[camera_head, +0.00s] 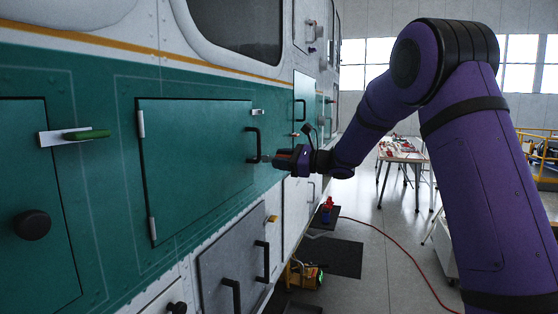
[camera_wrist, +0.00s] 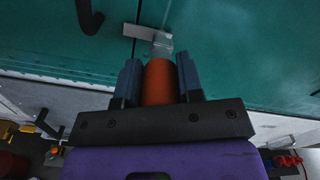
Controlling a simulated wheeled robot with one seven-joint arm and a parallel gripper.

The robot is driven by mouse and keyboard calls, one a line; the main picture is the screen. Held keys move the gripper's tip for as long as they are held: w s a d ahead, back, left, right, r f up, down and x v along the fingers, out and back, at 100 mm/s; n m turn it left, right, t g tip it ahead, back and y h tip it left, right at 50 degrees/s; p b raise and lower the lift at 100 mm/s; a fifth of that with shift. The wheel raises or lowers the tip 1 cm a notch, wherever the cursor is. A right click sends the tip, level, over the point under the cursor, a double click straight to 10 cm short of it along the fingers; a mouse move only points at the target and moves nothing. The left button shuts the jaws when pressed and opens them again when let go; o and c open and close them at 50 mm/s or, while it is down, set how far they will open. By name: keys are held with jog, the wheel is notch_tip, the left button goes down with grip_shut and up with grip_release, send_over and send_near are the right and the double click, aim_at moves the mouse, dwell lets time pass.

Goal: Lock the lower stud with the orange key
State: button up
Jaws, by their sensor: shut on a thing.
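My gripper (camera_head: 280,158) is at the right edge of the closed green hatch door (camera_head: 195,160), just below and right of its black handle (camera_head: 257,144). In the wrist view my gripper (camera_wrist: 158,78) is shut on the orange key (camera_wrist: 159,84), whose grey socket end points at the door. The socket overlaps a pale latch plate (camera_wrist: 138,32) that lies across the door seam. The lower stud is hidden behind the socket; I cannot tell how far the socket is over it. The upper latch plate (camera_head: 258,112) shows above the handle.
A grey panel (camera_head: 225,260) with black handles is below. A red hose (camera_head: 405,262) crosses the floor, and a table (camera_head: 401,155) stands farther back.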

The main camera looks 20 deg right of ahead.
jog(key=shift+v, duration=2.45)
